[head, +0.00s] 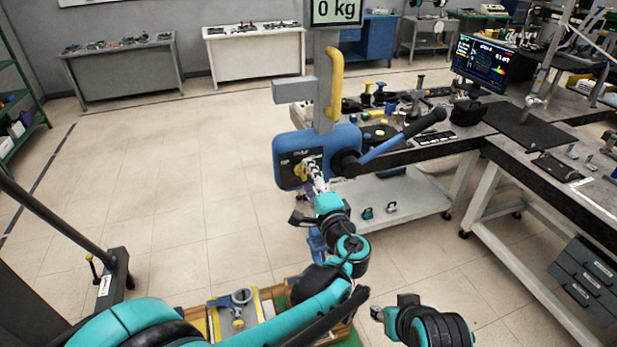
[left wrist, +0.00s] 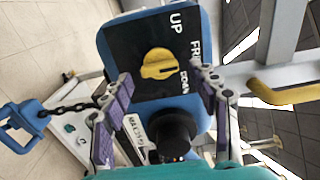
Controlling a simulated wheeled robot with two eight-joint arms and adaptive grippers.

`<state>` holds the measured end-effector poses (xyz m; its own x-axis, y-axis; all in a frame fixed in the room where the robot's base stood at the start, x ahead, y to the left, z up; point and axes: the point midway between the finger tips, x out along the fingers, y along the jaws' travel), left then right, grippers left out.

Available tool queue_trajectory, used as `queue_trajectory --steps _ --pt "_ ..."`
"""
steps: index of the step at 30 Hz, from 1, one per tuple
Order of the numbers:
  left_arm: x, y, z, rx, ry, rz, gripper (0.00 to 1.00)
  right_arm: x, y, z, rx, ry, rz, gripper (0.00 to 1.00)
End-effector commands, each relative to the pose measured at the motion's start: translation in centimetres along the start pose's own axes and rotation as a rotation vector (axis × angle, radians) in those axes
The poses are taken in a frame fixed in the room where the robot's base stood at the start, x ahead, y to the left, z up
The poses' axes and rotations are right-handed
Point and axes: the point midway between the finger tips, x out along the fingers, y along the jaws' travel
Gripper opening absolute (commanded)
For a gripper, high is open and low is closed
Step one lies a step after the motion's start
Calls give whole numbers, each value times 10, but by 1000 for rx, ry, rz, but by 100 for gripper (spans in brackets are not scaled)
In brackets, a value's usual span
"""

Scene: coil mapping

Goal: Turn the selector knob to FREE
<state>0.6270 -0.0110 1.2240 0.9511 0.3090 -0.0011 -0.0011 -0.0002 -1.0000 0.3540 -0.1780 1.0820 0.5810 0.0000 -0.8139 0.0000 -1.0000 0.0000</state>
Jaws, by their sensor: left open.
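The yellow selector knob (left wrist: 160,63) sits on a black panel with the labels UP, FREE and DOWN in the left wrist view. Its ridge lies roughly crosswise in the picture, one end toward the FREE and DOWN side; I cannot tell the exact setting. In the head view the knob (head: 301,168) is on the front of the blue hoist body (head: 345,138), partly hidden. My left gripper (left wrist: 161,73) is open, with its purple-padded fingers apart on either side of the knob; contact is not clear. Part of my right gripper (head: 378,313) shows low in the head view, its jaws unclear.
A blue lever with a black grip (head: 425,122) sticks out right of the hoist body. A yellow handle (head: 334,85) and a "0 kg" display (head: 336,11) are above. Workbenches stand at right; the floor at left is mostly clear.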

Motion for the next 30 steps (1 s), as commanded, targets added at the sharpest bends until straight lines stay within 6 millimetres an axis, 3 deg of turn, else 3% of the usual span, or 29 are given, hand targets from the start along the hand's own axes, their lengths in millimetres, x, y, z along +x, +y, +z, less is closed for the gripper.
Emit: queue_trajectory --steps 6,12,27,30 --pt "-39 0 -1 0 4 0 60 0 0 0 0 0 0 40" --pt "-62 0 0 0 1 0 60 0 0 0 0 0 0 40" --pt "-65 1 1 -1 -1 2 60 0 0 0 0 0 0 40" --pt "-61 5 16 -20 -20 36 60 1 0 1 0 0 0 40"
